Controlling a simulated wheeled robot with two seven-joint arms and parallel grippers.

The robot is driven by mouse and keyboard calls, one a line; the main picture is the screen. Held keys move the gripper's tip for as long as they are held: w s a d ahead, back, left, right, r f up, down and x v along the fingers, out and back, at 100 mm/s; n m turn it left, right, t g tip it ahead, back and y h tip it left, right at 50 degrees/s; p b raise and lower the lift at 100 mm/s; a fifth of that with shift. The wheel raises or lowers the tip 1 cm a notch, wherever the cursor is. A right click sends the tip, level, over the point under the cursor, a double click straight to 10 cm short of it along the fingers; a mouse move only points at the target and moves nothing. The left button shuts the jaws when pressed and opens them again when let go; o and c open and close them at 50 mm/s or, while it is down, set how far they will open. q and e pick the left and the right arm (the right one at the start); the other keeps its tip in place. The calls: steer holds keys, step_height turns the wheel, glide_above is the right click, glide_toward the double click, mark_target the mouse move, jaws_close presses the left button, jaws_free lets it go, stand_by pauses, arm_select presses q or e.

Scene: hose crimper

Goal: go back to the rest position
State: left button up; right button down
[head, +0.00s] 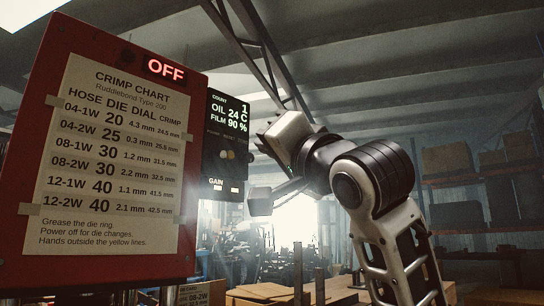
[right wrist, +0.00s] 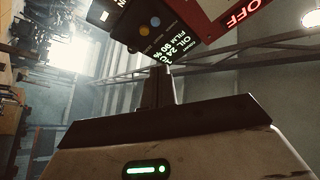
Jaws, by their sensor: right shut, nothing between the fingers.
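My right gripper (head: 264,143) is raised in the middle of the head view, just right of the dark control panel (head: 226,145). My right arm comes up to it from the lower right. In the right wrist view the fingers of my right gripper (right wrist: 157,86) are together, with nothing between them. The control panel shows beyond the fingertips there; I cannot tell the exact gap to it. My left gripper is not in view.
A red machine housing (head: 201,100) with a crimp chart (head: 115,150) and a lit OFF sign (head: 165,69) fills the left. Cardboard boxes (head: 447,159) stand on shelving at the right. Open air lies above my right arm.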

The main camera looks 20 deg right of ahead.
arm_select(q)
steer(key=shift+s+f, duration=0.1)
arm_select(e)
steer(key=shift+s+d+f, duration=0.1)
steer(key=shift+s+f, duration=0.2)
steer(key=shift+s, duration=0.1)
